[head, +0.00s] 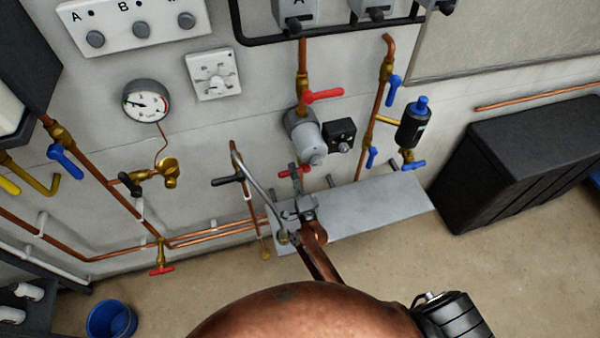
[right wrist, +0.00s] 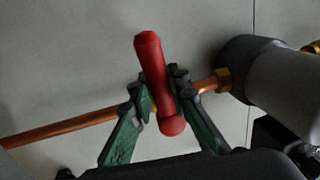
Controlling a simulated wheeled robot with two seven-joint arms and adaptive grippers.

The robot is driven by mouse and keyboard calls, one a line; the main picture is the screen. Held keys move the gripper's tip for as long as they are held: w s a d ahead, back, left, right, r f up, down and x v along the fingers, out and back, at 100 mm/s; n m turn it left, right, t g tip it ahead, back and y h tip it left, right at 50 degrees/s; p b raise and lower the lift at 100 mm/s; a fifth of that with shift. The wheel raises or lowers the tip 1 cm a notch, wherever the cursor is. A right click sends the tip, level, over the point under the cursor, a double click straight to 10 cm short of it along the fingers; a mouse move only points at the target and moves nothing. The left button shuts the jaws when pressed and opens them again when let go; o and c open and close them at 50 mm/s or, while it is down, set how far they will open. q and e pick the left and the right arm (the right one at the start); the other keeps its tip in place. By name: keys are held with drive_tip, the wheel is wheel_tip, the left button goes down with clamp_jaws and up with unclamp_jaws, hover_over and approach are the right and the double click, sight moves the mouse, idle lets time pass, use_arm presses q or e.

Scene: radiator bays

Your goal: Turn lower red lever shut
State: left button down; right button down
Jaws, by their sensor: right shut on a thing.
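The lower red lever (head: 285,173) is on the copper pipe below the grey pump. In the right wrist view the red lever (right wrist: 152,70) stands about square across its pipe. My right gripper (head: 295,174) reaches up to it from below. In the right wrist view my right gripper's (right wrist: 158,86) two green fingers are closed on the lever, one on each side. The fingers hide part of the valve body. In the head view the gripper hides part of the lever. My left gripper is not in view.
The grey pump (head: 306,137) with an upper red lever (head: 323,96) is just above. A black-handled valve (head: 228,181) is close on the left. A grey shelf (head: 370,208) lies below right. Blue-handled valves (head: 394,88) are to the right. A black box (head: 530,155) stands far right.

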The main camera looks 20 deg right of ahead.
drive_tip(key=shift+m, duration=0.3)
drive_tip(key=shift+r, duration=0.15)
drive_tip(key=c, duration=1.9)
unclamp_jaws()
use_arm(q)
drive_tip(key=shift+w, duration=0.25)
use_arm(e)
drive_tip(key=shift+o, duration=0.4)
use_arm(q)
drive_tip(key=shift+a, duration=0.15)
use_arm(e)
drive_tip(key=shift+s, duration=0.15)
drive_tip(key=shift+s+f, duration=0.2)
drive_tip(key=shift+s, duration=0.1)
drive_tip(key=s+f, duration=0.2)
drive_tip(key=s, duration=0.9)
drive_tip(key=shift+a, duration=0.45)
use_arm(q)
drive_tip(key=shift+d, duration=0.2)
